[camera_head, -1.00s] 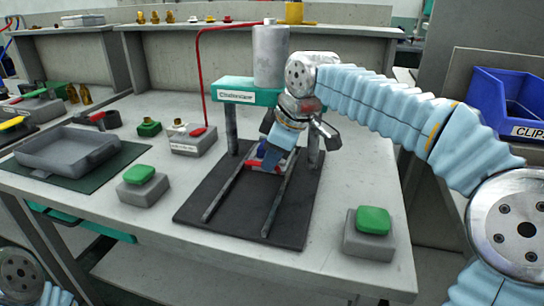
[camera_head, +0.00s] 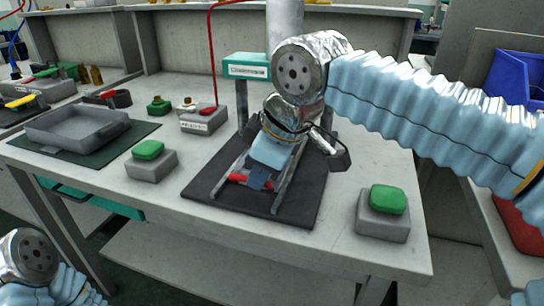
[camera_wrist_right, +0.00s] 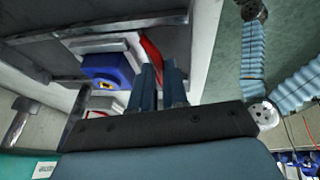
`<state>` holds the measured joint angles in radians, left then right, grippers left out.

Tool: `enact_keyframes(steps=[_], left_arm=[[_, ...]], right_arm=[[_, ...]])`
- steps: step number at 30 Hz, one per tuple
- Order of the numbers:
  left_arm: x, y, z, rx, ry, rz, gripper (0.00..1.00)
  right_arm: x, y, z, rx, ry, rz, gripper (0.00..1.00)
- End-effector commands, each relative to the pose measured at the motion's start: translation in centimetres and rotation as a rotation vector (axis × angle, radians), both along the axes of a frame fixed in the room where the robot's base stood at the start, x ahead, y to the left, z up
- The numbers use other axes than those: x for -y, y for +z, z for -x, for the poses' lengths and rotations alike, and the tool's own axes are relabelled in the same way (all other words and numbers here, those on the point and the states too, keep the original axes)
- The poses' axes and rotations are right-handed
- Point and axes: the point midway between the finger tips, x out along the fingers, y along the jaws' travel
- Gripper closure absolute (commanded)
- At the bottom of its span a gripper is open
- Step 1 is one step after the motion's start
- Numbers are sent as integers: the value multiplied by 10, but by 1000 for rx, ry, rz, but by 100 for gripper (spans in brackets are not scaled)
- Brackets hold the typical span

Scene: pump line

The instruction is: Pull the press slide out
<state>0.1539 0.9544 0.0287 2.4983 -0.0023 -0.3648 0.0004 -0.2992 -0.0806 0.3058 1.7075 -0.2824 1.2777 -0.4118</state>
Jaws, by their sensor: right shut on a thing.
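The press slide shows its red handle (camera_head: 237,178) on two grey rails over a dark base plate (camera_head: 300,213), forward of the press posts. My right gripper (camera_head: 262,181) reaches down over the rails and hides most of the slide. In the right wrist view, its blue fingers (camera_wrist_right: 158,88) are shut on the red handle (camera_wrist_right: 152,58). That view also shows the slide's light metal plate (camera_wrist_right: 90,44) with a blue part (camera_wrist_right: 108,68) on it, which has a round yellow-edged opening. My left gripper is out of view; only part of that arm shows at lower left.
The press has a teal crossbar (camera_head: 246,65) and a grey cylinder (camera_head: 285,25). Green-topped blocks stand left (camera_head: 149,150) and right (camera_head: 388,200) of the base plate. A grey tray (camera_head: 78,128) lies on a dark green mat at left. Bare tabletop lies before the base plate.

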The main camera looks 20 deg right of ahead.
Motion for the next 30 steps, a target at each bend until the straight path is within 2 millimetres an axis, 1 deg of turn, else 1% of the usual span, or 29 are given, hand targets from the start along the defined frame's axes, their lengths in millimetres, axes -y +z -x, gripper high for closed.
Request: enact_keyframes(steps=[1, 3, 9, 15, 23, 24, 28, 30], left_arm=[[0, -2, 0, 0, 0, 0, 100], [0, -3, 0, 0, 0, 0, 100], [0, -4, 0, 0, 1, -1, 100], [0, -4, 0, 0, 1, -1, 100], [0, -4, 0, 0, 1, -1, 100], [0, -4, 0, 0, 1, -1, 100], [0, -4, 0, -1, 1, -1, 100], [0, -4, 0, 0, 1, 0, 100]], right_arm=[[-5, -1, 7, 0, 2, 1, 100], [-11, -1, 16, 0, 0, 0, 100], [-21, 0, 31, -1, -1, 0, 100], [-24, 0, 36, -3, -1, -1, 100], [-26, 0, 38, -7, 3, -1, 100], [-26, 0, 38, -6, 4, -1, 82], [-26, 0, 37, -5, 4, -1, 62], [-25, 0, 37, -4, 2, -1, 62]])
